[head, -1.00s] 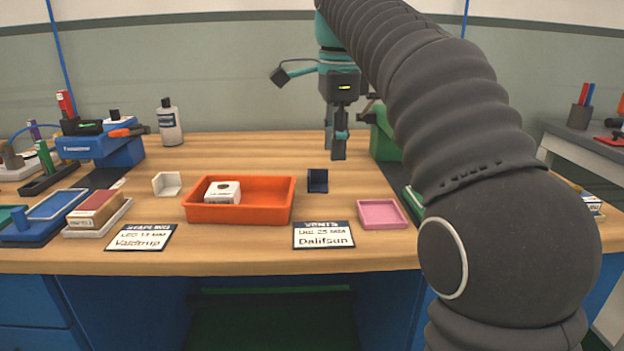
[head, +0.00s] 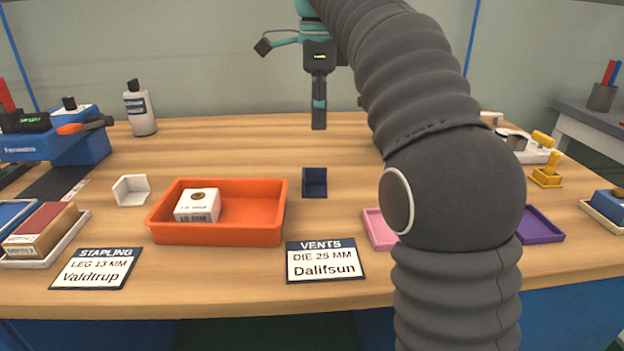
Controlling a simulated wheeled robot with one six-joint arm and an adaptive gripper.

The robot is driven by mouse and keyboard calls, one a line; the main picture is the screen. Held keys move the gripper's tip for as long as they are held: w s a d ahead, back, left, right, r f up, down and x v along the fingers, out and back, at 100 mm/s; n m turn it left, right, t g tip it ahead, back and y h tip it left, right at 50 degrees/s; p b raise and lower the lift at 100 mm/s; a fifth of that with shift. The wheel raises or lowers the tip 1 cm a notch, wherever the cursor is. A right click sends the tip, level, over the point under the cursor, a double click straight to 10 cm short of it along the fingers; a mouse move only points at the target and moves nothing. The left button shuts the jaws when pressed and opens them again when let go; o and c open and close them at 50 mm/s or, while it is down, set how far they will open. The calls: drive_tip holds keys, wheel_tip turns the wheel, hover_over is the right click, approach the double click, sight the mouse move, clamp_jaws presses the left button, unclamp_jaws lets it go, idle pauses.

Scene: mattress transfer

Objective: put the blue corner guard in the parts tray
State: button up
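The blue corner guard (head: 314,182) is a small dark navy angled piece. It stands on the wooden bench just right of the orange tray, apart from it. The orange tray (head: 262,236) is an open, shallow bin that fits the parts tray, though no label on it says so. It holds a white box (head: 197,206) at its left side. My gripper (head: 319,126) points down above the bench, behind and above the corner guard, with nothing visible in it. Its fingers overlap in this view, so their opening cannot be told.
A white corner piece (head: 131,190) stands left of the orange tray. Label cards (head: 325,261) lie at the front. A pink tray (head: 380,232) and a purple tray (head: 541,226) are at right, partly behind my arm. A bottle (head: 139,108) stands at the back left.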

drive_tip(key=b, duration=0.1)
hover_over(315, 170)
wheel_tip(315, 170, down, 6)
drive_tip(key=shift+f, duration=0.1)
drive_tip(key=shift+w+f+b, duration=0.1)
drive_tip(key=shift+f+b, duration=0.6)
drive_tip(key=shift+f, duration=2.15)
clamp_jaws()
